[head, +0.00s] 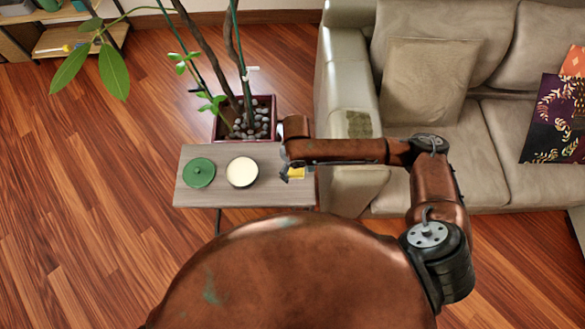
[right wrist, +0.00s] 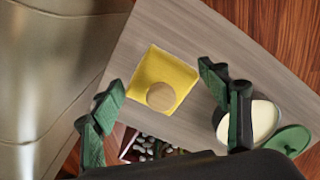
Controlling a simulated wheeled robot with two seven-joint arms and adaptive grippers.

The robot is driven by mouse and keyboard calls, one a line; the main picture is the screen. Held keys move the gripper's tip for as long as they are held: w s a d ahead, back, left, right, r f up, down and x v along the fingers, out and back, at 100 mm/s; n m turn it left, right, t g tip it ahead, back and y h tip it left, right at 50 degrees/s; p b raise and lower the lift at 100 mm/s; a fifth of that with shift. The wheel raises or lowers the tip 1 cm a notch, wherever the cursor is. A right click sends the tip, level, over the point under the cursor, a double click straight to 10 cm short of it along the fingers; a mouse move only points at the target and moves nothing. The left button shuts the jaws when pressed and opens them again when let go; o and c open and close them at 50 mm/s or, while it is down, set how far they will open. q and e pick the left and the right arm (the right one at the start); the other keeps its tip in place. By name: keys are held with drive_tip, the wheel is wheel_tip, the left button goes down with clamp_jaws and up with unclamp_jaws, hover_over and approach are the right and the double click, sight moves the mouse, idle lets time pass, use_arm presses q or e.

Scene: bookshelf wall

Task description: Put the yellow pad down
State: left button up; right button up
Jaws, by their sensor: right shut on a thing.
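The yellow pad (right wrist: 152,72) is square, with a round wooden knob (right wrist: 160,97) on it. In the right wrist view it lies between the two fingertips of my right gripper (right wrist: 161,76), which is shut on its sides. In the head view the yellow pad (head: 296,173) shows in part below my right gripper (head: 290,168), over the right end of the grey wooden side table (head: 220,195). I cannot tell whether the pad touches the tabletop. My left gripper is not in view.
A round pot with pale contents (head: 242,172) and a green lid (head: 199,172) stand on the table's left and middle. A potted plant with pebbles (head: 250,127) is behind it. A beige sofa (head: 345,75) stands close on the right. Bare tabletop surrounds the pad.

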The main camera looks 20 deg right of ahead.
drive_tip(key=shift+w+f, duration=0.55)
drive_tip(key=shift+f, duration=0.2)
drive_tip(key=shift+w+f+b, duration=0.35)
drive_tip(key=shift+w+f, duration=0.2)
drive_tip(key=f, duration=0.1)
drive_tip(key=f+b, duration=0.1)
drive_tip(key=f, duration=0.1)
drive_tip(key=shift+w+f, duration=0.25)
drive_tip(key=shift+f, duration=0.1)
drive_tip(key=shift+r, duration=0.1)
drive_tip(key=o, duration=1)
